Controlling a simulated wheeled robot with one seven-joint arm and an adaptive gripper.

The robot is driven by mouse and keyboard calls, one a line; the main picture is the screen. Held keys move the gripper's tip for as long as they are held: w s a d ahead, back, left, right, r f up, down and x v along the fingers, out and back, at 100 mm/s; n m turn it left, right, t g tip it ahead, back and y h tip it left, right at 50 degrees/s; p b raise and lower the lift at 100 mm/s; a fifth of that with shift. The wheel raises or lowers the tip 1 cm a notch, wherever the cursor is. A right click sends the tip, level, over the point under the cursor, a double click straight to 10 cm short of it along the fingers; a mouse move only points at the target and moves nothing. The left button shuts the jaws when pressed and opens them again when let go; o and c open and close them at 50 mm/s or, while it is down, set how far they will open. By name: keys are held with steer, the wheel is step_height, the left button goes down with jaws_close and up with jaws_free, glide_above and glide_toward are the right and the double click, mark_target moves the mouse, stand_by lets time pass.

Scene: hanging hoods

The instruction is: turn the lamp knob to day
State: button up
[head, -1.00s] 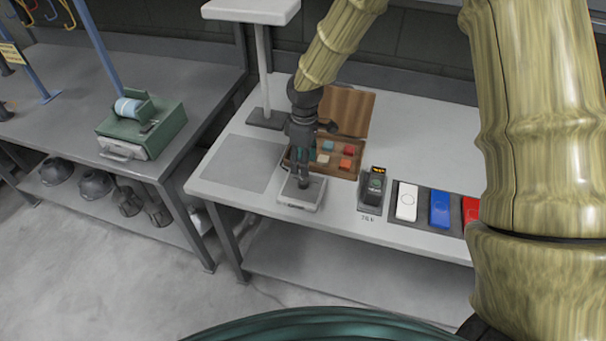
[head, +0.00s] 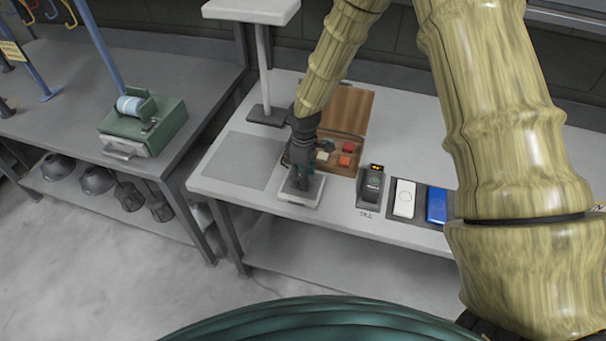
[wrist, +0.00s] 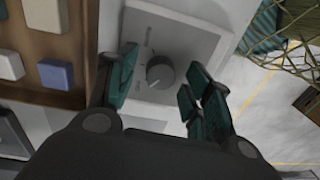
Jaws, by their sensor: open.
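The lamp knob (wrist: 160,73) is a round dark grey dial on a pale square plate (wrist: 194,40), with small markings around it too blurred to read. In the wrist view my gripper (wrist: 157,88) is open, with one teal-padded finger on each side of the knob. I see a gap between each finger and the knob, and the jaws hold nothing. In the head view my gripper (head: 300,184) points down over the plate (head: 312,193) near the table's front edge and hides the knob.
An open wooden box (head: 345,140) with several coloured blocks stands just behind the plate. To the right are a dark device with a lit display (head: 372,184), a white block (head: 405,198) and a blue block (head: 437,205). A grey mat (head: 240,160) lies clear at left.

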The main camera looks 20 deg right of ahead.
steer(key=shift+c, duration=0.3)
steer(key=c, duration=1)
steer(key=m+b, duration=0.1)
steer(key=m, duration=0.4)
steer(key=shift+m+b, duration=0.3)
steer(key=shift+b, duration=0.1)
steer(key=m, duration=0.5)
steer(key=shift+b, duration=0.4)
steer(key=shift+w+r, duration=0.1)
steer(key=o, duration=1.1)
steer(key=shift+c, duration=0.2)
